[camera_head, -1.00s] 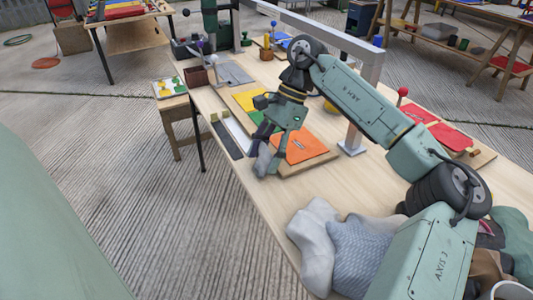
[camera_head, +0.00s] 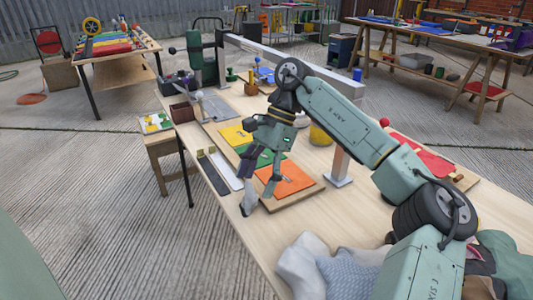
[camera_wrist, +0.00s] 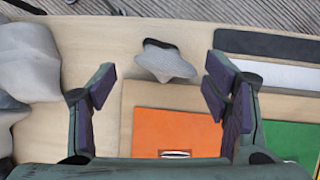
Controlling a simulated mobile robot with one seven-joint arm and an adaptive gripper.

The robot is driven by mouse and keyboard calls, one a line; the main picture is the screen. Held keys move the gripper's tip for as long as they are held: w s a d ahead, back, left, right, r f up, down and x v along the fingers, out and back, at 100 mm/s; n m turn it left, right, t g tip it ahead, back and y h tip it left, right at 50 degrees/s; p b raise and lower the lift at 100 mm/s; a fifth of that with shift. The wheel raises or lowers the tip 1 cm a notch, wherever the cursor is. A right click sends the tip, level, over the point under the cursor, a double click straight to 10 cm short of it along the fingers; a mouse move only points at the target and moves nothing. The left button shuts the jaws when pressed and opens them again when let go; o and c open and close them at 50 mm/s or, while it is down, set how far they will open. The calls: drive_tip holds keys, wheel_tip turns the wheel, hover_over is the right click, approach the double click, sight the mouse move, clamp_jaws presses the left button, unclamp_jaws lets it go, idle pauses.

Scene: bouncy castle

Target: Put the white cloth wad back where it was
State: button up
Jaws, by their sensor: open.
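The white cloth wad (camera_head: 249,200) rests on the wooden table near its long edge, beside the corner of the board with the orange panel. In the wrist view the wad (camera_wrist: 165,64) is pale grey-white with a pointed lower side and a dark patch behind it. My gripper (camera_head: 260,172) is open above the table close to the wad. In the wrist view its two fingers (camera_wrist: 160,88) are wide apart, with the wad ahead of the gap and nothing held between them.
The orange panel (camera_wrist: 177,133) lies close to the wad, with a green panel (camera_wrist: 291,141) beside it. Dark and white strips (camera_wrist: 270,75) lie right of the wad. Grey cloth bundles (camera_head: 302,262) sit at the near table end. Bare table lies between bundles and wad.

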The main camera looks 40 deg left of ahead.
drive_tip(key=v, duration=0.9)
drive_tip(key=shift+p, duration=0.45)
drive_tip(key=shift+w, duration=0.1)
